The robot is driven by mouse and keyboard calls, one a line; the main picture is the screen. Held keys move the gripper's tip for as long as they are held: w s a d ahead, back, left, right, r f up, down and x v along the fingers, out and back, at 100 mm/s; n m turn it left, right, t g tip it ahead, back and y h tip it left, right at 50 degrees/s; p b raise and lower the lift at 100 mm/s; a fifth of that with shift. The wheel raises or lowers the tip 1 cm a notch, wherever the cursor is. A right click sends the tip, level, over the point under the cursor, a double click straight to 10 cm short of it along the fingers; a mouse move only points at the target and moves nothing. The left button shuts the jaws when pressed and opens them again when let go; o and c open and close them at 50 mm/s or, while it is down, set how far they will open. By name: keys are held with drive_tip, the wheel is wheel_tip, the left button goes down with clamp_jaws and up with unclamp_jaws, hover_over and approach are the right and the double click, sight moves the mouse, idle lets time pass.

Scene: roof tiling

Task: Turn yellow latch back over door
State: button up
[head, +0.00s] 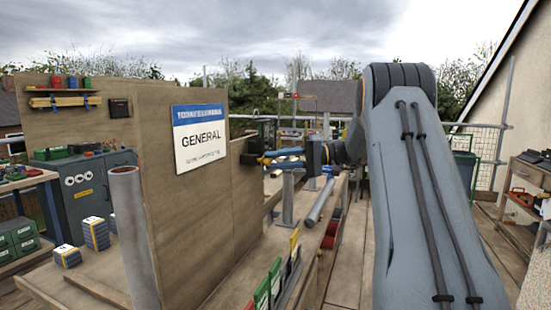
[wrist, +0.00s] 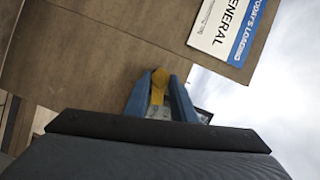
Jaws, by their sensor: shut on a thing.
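The yellow latch (wrist: 158,84) shows in the wrist view between the two blue fingers of my gripper (wrist: 159,95), against the brown wooden panel (wrist: 90,55). My gripper is shut on it. In the head view my gripper (head: 272,158) reaches left to the right end of the wooden panel (head: 200,215), and a small bit of the yellow latch (head: 263,161) shows at its tips. The fingers hide most of the latch. I cannot tell which part of the wood is the door, or how far the latch lies over it.
A white and blue GENERAL sign (head: 200,136) is on the panel. A grey pipe (head: 134,235) stands at front left. Below my gripper are a grey post (head: 288,197) and a slanted grey tube (head: 320,201). Green and red items (head: 268,286) stand at the front. Plank floor lies to the right.

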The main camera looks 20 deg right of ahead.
drive_tip(key=shift+f+m+y+p, duration=0.1)
drive_tip(key=shift+m+y+p, duration=0.3)
drive_tip(key=shift+m, duration=1)
drive_tip(key=o, duration=1)
drive_tip(key=b+v, duration=0.1)
drive_tip(key=v, duration=0.7)
drive_tip(key=shift+f+b, duration=0.2)
drive_tip(key=shift+b, duration=0.15)
